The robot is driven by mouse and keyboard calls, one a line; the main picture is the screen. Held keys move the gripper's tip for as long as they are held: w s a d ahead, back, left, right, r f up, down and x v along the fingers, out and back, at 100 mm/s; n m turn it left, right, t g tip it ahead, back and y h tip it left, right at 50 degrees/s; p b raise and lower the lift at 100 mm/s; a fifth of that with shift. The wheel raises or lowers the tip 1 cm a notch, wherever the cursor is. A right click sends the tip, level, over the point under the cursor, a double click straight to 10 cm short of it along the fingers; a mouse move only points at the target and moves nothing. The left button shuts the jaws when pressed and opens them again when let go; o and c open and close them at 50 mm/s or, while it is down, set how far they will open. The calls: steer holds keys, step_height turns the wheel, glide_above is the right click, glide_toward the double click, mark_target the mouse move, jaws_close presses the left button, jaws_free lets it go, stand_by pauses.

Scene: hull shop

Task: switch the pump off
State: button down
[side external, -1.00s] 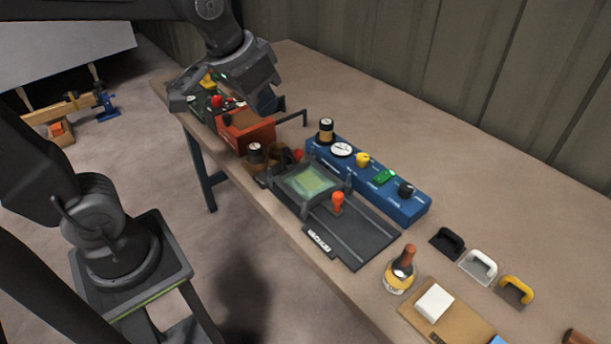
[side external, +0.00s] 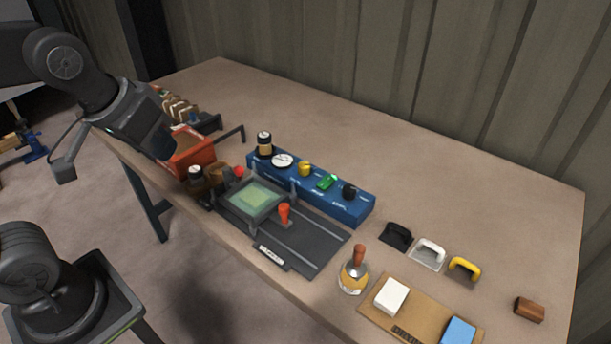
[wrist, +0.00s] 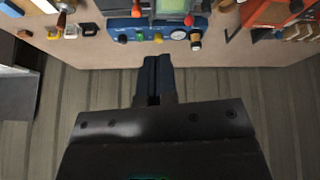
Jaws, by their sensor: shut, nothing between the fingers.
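A blue control panel (side external: 335,203) stands on the bench. It carries a black knob (side external: 349,191), a green switch (side external: 326,181), a yellow knob (side external: 304,168) and a white dial (side external: 282,160). Its labels are too small to read, so I cannot tell which control is the pump's. In the wrist view the panel (wrist: 150,24) is at the top, with the green switch (wrist: 140,37) and yellow knob (wrist: 158,38) along its edge. My gripper (wrist: 154,62) is shut and empty, apart from the panel. In the side view my gripper (side external: 160,138) is beside the red box.
The red box (side external: 196,150) stands left of the panel. A dark tray (side external: 318,243) with a greenish screen (side external: 255,199) and an orange-red handle (side external: 285,212) lies in front of it. The bench behind the panel is clear.

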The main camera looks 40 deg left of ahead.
steer(key=w+d+r+n+g, duration=0.15)
steer(key=w+n, duration=0.25)
steer(key=w, duration=0.4)
steer(key=n+g, duration=0.2)
steer(key=n, duration=1)
glide_above(330, 179)
steer(key=s, duration=0.2)
step_height(330, 179, down, 9)
steer(key=shift+s+f, duration=0.15)
steer(key=shift+f, duration=0.05)
steer(key=f, duration=0.4)
steer(key=w+f, duration=0.1)
steer(key=f, duration=0.4)
steer(key=w+f, duration=0.1)
steer(key=f, duration=0.4)
